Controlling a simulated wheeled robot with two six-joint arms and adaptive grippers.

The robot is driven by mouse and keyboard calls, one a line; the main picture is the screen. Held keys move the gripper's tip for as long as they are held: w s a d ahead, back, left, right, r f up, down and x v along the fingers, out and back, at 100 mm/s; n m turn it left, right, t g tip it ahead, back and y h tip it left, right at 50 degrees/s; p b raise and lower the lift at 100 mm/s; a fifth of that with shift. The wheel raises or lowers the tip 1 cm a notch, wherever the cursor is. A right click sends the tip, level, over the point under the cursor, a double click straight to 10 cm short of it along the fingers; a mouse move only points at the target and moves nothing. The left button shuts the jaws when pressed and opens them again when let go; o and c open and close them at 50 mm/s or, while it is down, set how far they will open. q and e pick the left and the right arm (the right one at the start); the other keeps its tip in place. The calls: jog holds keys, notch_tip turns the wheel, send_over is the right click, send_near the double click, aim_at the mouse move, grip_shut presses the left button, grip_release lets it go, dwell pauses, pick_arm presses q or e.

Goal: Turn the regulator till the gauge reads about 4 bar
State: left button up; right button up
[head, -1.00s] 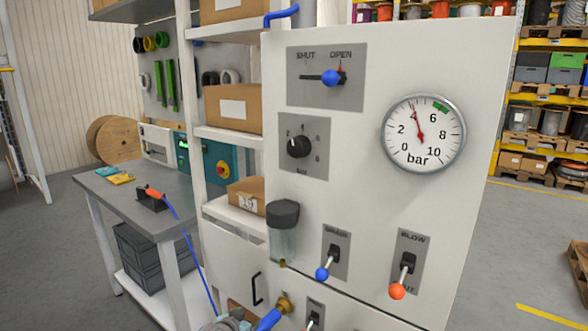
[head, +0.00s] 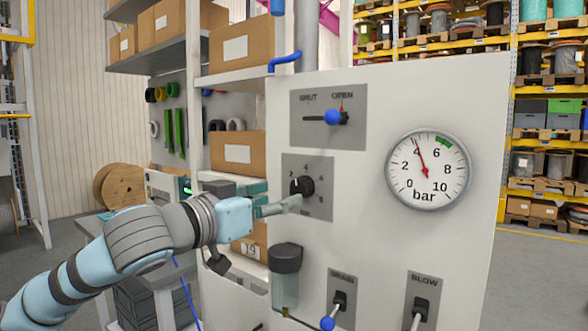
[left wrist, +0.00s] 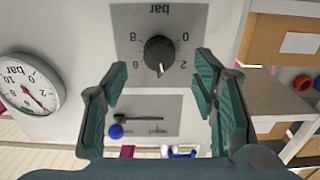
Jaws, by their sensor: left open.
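The regulator is a round black knob (head: 301,187) on a grey plate with a number scale, on the white panel. In the left wrist view the knob (left wrist: 160,54) appears upside down, its white mark pointing toward the picture's bottom. The round gauge (head: 427,170) has its red needle at about 4; it also shows, inverted, in the left wrist view (left wrist: 31,86). My left gripper (head: 279,198) is open at the knob. In the left wrist view its fingers (left wrist: 161,74) lie to either side of the knob; I cannot tell whether they touch it. My right gripper is not in view.
Above the knob is a blue-handled shut/open lever (head: 334,117). Below are the drain lever (head: 333,312), the blow lever (head: 420,309) and a filter bowl (head: 286,274). Boxes on shelves stand left of the panel. The panel face between knob and gauge is clear.

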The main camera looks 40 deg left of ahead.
aim_at(297, 190)
pick_arm(q)
jog(key=w+p, duration=0.2)
jog(key=w, duration=0.1)
jog(key=w+r+p, duration=0.1)
jog(key=w, duration=0.1)
jog(key=shift+p, duration=0.3)
jog(key=shift+w+f, duration=0.4)
jog(key=shift+w, duration=0.05)
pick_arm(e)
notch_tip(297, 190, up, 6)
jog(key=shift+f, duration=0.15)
pick_arm(q)
jog(key=shift+s, duration=0.1)
jog(key=shift+c, duration=0.4)
jog(key=c, duration=1.1)
jog(key=shift+n, duration=0.3)
jog(key=o, duration=1.2)
